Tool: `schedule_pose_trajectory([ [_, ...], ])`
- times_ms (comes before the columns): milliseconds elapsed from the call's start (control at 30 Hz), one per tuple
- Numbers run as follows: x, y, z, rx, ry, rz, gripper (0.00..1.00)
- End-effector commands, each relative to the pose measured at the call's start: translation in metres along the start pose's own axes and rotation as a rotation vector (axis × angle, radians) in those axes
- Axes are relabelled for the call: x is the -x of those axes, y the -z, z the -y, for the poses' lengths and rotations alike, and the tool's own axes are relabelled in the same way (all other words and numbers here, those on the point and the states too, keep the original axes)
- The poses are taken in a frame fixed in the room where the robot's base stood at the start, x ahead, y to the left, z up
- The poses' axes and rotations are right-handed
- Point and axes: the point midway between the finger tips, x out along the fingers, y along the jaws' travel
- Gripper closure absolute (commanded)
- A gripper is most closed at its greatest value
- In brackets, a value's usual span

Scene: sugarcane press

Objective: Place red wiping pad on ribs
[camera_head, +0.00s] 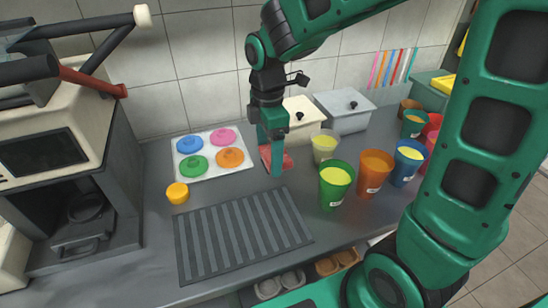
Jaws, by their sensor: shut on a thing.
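My gripper (271,160) points down over the back of the counter and is shut on the red wiping pad (285,160). The pad shows as a red block beside and partly behind the green fingers, which hide some of it. I cannot tell whether it touches the counter. The ribs (240,237) are a dark grey mat with lighter raised stripes, lying flat on the counter in front of my gripper and left of the cups. The ribs are bare.
Several filled cups, including a green one (335,185) and an orange one (374,172), stand right of the ribs. The press (55,150) stands at far left. Lidded bins (344,108) stand behind.

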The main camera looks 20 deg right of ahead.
Motion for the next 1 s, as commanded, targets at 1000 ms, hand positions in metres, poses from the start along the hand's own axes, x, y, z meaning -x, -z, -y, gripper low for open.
schedule_pose_trajectory([
  [1000,-0.097,-0.036,-0.09,-0.002,0.001,0.001,0.59],
])
